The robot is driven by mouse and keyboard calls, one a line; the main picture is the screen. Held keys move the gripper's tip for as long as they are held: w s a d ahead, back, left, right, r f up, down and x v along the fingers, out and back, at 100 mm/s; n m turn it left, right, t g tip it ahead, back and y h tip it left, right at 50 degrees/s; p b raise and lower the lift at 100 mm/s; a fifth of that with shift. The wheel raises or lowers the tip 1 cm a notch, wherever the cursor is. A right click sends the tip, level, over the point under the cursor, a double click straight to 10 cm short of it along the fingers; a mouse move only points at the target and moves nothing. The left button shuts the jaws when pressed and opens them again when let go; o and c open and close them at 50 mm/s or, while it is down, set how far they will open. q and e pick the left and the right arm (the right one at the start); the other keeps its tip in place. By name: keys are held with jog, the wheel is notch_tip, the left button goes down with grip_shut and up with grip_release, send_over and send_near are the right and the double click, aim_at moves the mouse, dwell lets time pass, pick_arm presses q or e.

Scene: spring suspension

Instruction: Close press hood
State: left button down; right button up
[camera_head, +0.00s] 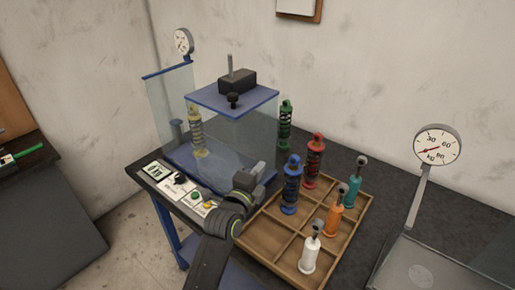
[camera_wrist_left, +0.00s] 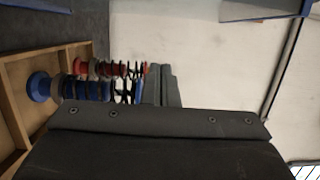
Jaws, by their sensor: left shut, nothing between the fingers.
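The press (camera_head: 235,98) stands at the back left of the table, with a blue top plate, a black block on top and clear walls. A clear panel with a blue top edge (camera_head: 170,108) stands out at its left side, apparently the hood swung open. A pale yellow spring shock (camera_head: 196,132) stands upright inside, above the blue base. My left gripper (camera_head: 262,170) is shut and empty, near the press's front right corner; whether it touches the clear wall I cannot tell. Its fingers (camera_wrist_left: 166,86) also show in the left wrist view. My right gripper is out of view.
A wooden tray (camera_head: 257,243) right of my arm holds blue and red spring shocks and white, orange and teal dampers. A green shock (camera_head: 285,120) stands behind. Control buttons (camera_head: 197,196) lie before the press. A dial scale (camera_head: 437,146) stands at the right.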

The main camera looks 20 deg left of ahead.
aim_at(257, 150)
pick_arm(q)
jog(key=w+p, duration=0.1)
jog(key=w, duration=0.1)
jog(key=w+a+p, duration=0.1)
jog(key=w, duration=0.2)
jog(key=w+a+p, duration=0.1)
jog(key=w, duration=0.2)
jog(key=shift+w+a+p, duration=0.1)
jog(key=shift+a+p, duration=0.1)
jog(key=shift+p, duration=0.1)
jog(key=shift+a, duration=0.35)
jog(key=shift+w+d, duration=0.1)
